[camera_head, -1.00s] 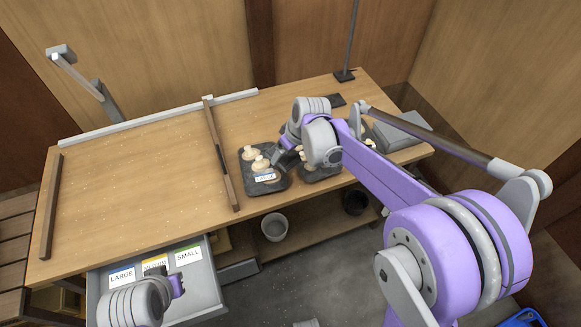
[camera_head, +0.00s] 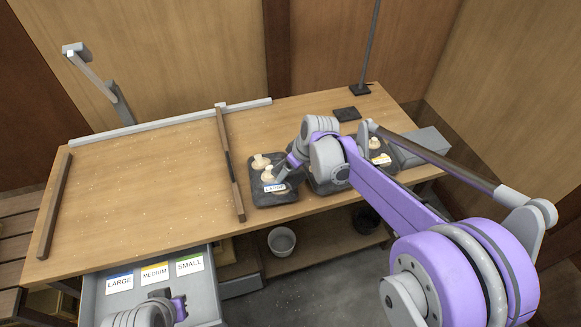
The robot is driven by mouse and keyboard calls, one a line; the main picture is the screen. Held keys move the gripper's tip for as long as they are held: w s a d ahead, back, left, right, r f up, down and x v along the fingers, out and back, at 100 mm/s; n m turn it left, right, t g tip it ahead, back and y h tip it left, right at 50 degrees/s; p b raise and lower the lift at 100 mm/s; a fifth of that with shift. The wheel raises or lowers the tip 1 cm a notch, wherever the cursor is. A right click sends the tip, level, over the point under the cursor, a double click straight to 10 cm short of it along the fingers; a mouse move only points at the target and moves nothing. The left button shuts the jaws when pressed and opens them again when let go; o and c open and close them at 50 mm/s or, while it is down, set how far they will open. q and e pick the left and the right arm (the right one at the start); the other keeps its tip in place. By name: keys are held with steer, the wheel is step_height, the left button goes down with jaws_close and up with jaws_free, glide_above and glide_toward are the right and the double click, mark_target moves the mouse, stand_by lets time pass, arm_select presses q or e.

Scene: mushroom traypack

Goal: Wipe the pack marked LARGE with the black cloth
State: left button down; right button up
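The pack marked LARGE is a dark tray (camera_head: 262,200) with pale mushrooms (camera_head: 267,172) and a white label (camera_head: 275,188) on its front. It sits on the table right of the wooden bar. A flat black square, which looks like the cloth (camera_head: 346,113), lies at the back of the table. My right gripper (camera_head: 291,169) is low at the right side of the LARGE pack; its fingertips are small and dark, so I cannot tell their opening or contact. My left gripper (camera_head: 179,306) is over the open drawer, away from the packs; its opening is unclear.
More dark trays stand to the right, partly behind my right arm; one has a yellow label (camera_head: 381,159). The drawer (camera_head: 204,286) holds LARGE, MEDIUM and SMALL cards. A wooden bar (camera_head: 230,165) crosses the table. The table's left side (camera_head: 140,185) is clear.

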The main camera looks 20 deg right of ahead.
steer(key=shift+f+b, duration=0.65)
steer(key=shift+f, duration=0.4)
stand_by(0.5)
steer(key=shift+a, duration=0.1)
